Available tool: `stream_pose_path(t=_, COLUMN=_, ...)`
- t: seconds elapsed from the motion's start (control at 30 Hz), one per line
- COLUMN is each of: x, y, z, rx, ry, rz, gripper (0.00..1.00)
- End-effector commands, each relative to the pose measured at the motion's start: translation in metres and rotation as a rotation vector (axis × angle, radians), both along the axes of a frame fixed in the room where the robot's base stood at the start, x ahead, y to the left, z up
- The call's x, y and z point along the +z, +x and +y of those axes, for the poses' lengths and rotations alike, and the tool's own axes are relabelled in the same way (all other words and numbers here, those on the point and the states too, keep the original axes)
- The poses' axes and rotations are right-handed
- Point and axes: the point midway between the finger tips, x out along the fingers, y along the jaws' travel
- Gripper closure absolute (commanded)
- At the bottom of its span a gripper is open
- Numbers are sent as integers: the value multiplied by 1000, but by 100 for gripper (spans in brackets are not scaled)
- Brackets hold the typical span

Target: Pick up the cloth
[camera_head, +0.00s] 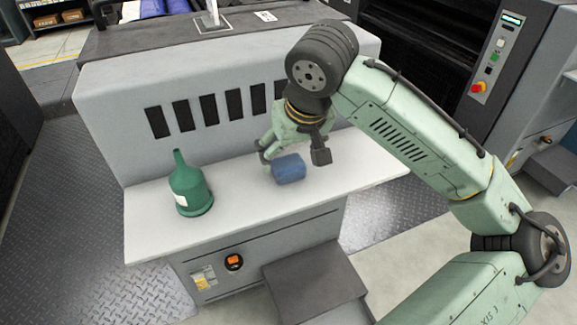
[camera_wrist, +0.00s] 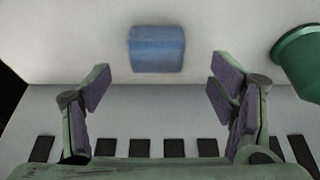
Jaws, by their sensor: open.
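The blue cloth (camera_head: 289,169) is a rolled or folded bundle. It lies on the white ledge (camera_head: 240,217) of the grey machine. In the wrist view the cloth (camera_wrist: 156,49) shows whole, ahead of the fingertips and between their lines. My gripper (camera_head: 290,155) is over the ledge, close to the cloth in the head view. In the wrist view my gripper (camera_wrist: 158,88) has its two fingers spread wide with nothing between them. I see no contact with the cloth.
A green funnel-shaped can (camera_head: 190,187) stands on the ledge to the left of the cloth. The machine's upright wall (camera_head: 220,75) with dark slots rises behind the ledge. A dark step (camera_head: 315,283) stands below in front. The ledge between can and cloth is bare.

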Motion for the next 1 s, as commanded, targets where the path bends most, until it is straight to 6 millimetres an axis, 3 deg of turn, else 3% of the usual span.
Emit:
stream_pose_path(t=0.4, x=-45, y=20, z=5, rx=0, ry=0, rz=1, gripper=22)
stream_pose_path(t=0.67, x=-48, y=22, z=5, rx=1, ry=0, rz=-2, gripper=22)
stream_pose_path(t=1.0, x=-48, y=22, z=5, rx=0, ry=0, rz=-1, gripper=44)
